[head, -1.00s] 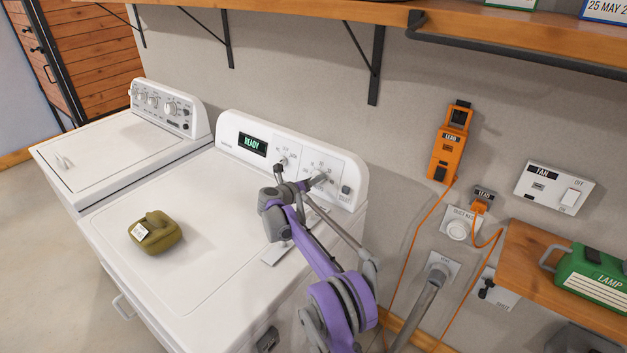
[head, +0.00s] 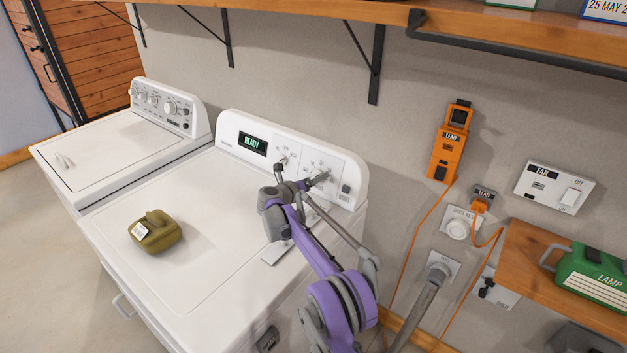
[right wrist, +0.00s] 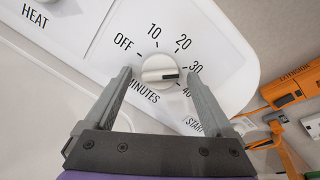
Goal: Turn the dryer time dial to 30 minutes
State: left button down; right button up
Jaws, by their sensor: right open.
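The dryer (head: 170,225) is white with a raised control panel and a display reading READY. Its time dial (right wrist: 158,68) is a white round knob among the marks OFF, 10, 20, 30 and 40 over the word MINUTES. The knob's dark pointer line faces right, near 30 and on the side towards 40. My right gripper (right wrist: 158,75) is open, its two grey fingers on either side of the dial with gaps showing. In the head view, my purple right arm reaches the panel and partly hides the dial. My left gripper is not in view.
An olive container (head: 154,232) sits on the dryer top. A second white machine (head: 110,150) stands to the left. An orange device (head: 450,142) with a cord hangs on the wall to the right. A wooden shelf (head: 290,12) runs above.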

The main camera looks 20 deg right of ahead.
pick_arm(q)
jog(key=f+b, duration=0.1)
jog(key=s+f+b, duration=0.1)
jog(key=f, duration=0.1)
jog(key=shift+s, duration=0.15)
pick_arm(e)
jog(key=v, duration=1)
jog(key=shift+s+a, duration=0.25)
jog(key=shift+r, duration=0.15)
